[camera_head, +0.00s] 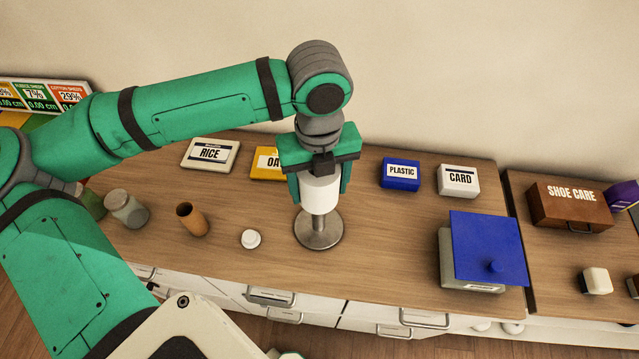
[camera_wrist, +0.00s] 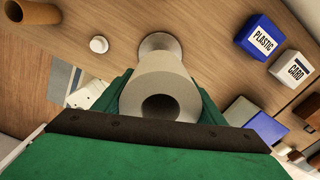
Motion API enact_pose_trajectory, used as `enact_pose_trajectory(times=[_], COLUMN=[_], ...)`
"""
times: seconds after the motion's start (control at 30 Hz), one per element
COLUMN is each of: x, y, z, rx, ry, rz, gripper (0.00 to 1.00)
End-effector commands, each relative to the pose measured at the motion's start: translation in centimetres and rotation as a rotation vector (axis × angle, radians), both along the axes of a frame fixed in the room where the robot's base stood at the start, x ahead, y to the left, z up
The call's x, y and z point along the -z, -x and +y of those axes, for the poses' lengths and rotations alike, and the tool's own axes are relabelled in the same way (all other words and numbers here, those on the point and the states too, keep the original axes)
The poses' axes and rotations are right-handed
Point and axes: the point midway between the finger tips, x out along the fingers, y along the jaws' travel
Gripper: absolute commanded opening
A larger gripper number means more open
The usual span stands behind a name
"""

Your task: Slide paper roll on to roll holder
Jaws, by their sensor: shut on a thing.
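The white paper roll (camera_head: 320,195) is upright between the fingers of my gripper (camera_head: 319,185), which is shut on it. The roll holder shows as a round metal base (camera_head: 319,236) with a short post, standing on the wooden counter below the roll. In the wrist view the roll (camera_wrist: 160,84) shows its dark centre hole, and the holder's base (camera_wrist: 160,43) lies beyond its far end. The roll is above the base with a gap between them. The post shows under the roll in the head view; whether it is inside the roll's core is hidden.
Boxes marked RICE (camera_head: 210,154), PLASTIC (camera_head: 400,174) and CARD (camera_head: 458,180) line the back. A blue-lidded box (camera_head: 489,249) stands at right. Counter (camera_head: 380,235) between is clear.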

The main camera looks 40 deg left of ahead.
Motion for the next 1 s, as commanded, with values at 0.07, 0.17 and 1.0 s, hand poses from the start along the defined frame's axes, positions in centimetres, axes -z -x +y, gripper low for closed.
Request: enact_pose_trajectory(times=[0.07,0.17,1.0], x=[-0.01,-0.02,0.95], y=[-0.01,0.00,-0.03], z=[-0.01,0.00,-0.09], rx=[0.000,0.000,0.002], ry=[0.000,-0.001,-0.001], rz=[0.000,0.000,0.001], gripper=[0.53,0.53,0.53])
